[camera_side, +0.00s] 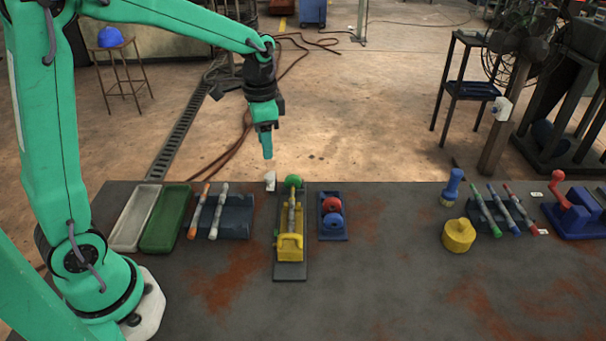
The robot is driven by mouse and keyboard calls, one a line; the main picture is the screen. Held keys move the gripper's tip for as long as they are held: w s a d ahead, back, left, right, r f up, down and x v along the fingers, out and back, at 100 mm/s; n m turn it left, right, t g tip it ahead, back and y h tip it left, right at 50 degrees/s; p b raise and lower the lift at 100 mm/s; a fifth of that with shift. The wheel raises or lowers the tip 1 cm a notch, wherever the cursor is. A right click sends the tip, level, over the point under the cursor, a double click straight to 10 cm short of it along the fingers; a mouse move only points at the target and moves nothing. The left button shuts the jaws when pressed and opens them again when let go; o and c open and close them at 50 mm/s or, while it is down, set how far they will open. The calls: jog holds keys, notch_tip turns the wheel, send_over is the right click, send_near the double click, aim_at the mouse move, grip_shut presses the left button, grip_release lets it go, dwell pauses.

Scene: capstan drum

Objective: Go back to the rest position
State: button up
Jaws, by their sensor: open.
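My gripper (267,142) hangs from my green arm at the upper middle of the side view, pointing down. It is empty and above the far edge of the table, clear of the things on it. The capstan drum setup appears to be the yellow block with a green knob (291,222) on a dark base plate, below and slightly right of my gripper. A small white piece (270,181) stands at the table's far edge, just below my gripper. The gap between the fingers is hard to make out at this size.
Grey tray (136,217) and green tray (167,218) lie left, beside a rack of rods (236,217). A blue holder with a red part (332,216) is right of centre. A yellow cylinder (459,235) and a red-handled blue device (575,215) stand right. The front middle is clear.

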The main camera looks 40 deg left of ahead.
jog(key=s+d+r+n+t, duration=0.1)
jog(key=s+r+n+t, duration=0.1)
jog(key=s, duration=0.7)
jog(key=s+d+r+n+t, duration=0.1)
jog(key=s+r+n+t, duration=0.2)
jog(key=s, duration=0.6)
notch_tip(320, 180, up, 3)
jog(key=shift+f+n, duration=0.2)
jog(key=shift+n, duration=0.3)
